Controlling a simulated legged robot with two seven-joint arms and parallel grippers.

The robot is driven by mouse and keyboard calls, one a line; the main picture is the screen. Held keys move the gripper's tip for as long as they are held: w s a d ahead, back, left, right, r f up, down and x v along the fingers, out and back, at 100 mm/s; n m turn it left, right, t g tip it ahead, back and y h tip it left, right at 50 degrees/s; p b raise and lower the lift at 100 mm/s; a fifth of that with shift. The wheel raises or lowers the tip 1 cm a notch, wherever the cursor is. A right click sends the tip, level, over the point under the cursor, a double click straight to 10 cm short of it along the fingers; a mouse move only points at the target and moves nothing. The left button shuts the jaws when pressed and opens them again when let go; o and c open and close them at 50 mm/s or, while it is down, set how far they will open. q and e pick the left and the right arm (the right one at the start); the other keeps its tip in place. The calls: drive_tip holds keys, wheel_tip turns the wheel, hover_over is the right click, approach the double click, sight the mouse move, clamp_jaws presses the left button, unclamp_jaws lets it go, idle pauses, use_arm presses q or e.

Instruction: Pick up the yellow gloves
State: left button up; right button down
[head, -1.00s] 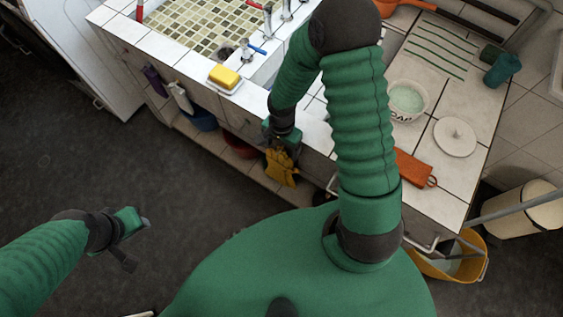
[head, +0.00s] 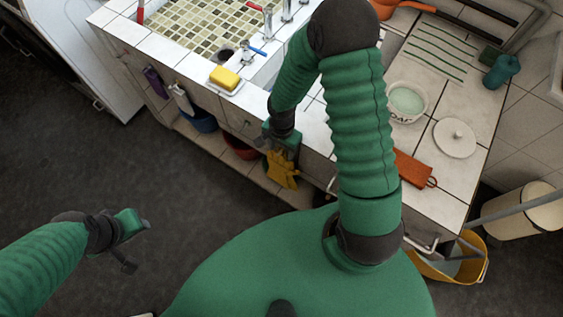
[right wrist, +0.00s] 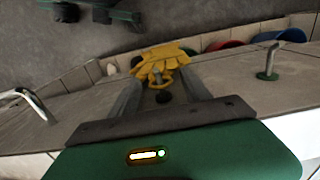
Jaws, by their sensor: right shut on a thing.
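The yellow gloves (head: 281,171) hang at the front of the sink cabinet in the head view, just below my right gripper (head: 279,148). In the right wrist view the gloves (right wrist: 160,61) show at the far end of my right gripper's fingers (right wrist: 158,82). The right gripper is shut on the gloves; its fingertips are partly hidden in the head view. A small hook or knob shows between the fingers in the wrist view. My left gripper (head: 132,240) is empty over the dark floor at the lower left, and its finger gap is not clear.
The tiled counter edge (head: 200,65) lies close to my right arm, with a yellow sponge (head: 225,77) on it. A blue bowl (head: 200,120) and red bowl (head: 240,147) sit on the low shelf. A yellow bucket (head: 470,262) stands at right. The floor at left is clear.

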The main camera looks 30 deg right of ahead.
drive_tip(key=shift+w, duration=0.1)
drive_tip(key=shift+r, duration=0.75)
drive_tip(key=s+a+b, duration=0.1)
drive_tip(key=s+a, duration=0.2)
drive_tip(key=a, duration=0.5)
drive_tip(key=s+a+b, duration=0.1)
drive_tip(key=s+a, duration=0.3)
drive_tip(key=a, duration=0.4)
drive_tip(key=shift+a, duration=0.3)
drive_tip(key=shift+w, duration=0.1)
